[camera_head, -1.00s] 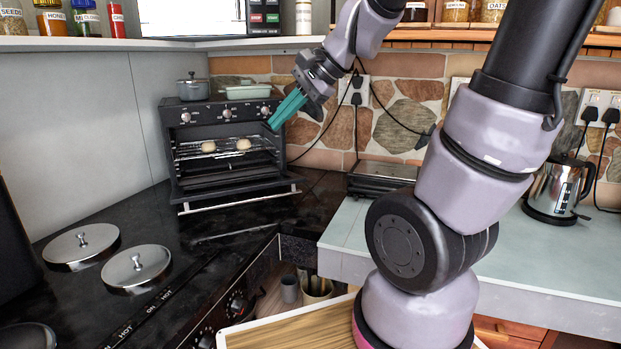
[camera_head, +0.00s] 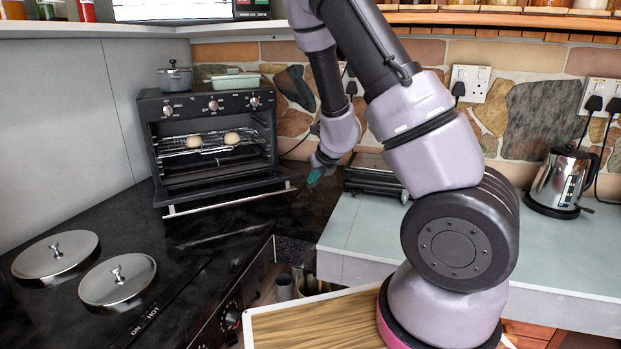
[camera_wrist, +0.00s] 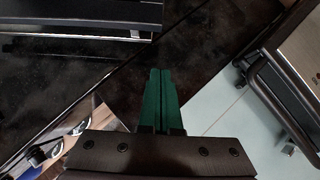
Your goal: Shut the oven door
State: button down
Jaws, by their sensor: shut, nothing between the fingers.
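The black oven (camera_head: 212,137) stands on the dark worktop in the back corner, with knobs along its top. Its door (camera_head: 228,194) hangs open, folded down toward the front, with a silver handle bar (camera_head: 230,199) along its outer edge. Two pale round items (camera_head: 213,140) lie on the rack inside. My gripper (camera_head: 316,176) has teal fingers and is low, just right of the door's right end, apart from it. In the wrist view the fingers (camera_wrist: 160,100) are together and empty above the dark worktop; the door's edge (camera_wrist: 85,33) shows at upper left.
A dark toaster-like appliance (camera_head: 372,176) stands close right of my gripper. A grey pot (camera_head: 175,77) and a pale green dish (camera_head: 235,81) sit on the oven. Two silver hob lids (camera_head: 118,279) lie at front left. The worktop before the door is clear.

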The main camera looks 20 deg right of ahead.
jog(key=x, duration=0.9)
jog(key=shift+w+a+f, duration=0.1)
jog(key=shift+w+f, duration=0.05)
jog(key=shift+w+a+r, duration=0.1)
jog(key=shift+w+r, duration=0.05)
jog(key=shift+r, duration=0.35)
jog(key=shift+w+r, duration=0.2)
jog(key=shift+r, duration=0.25)
jog(key=shift+w+r, duration=0.15)
jog(key=shift+r, duration=0.85)
jog(key=shift+r, duration=0.15)
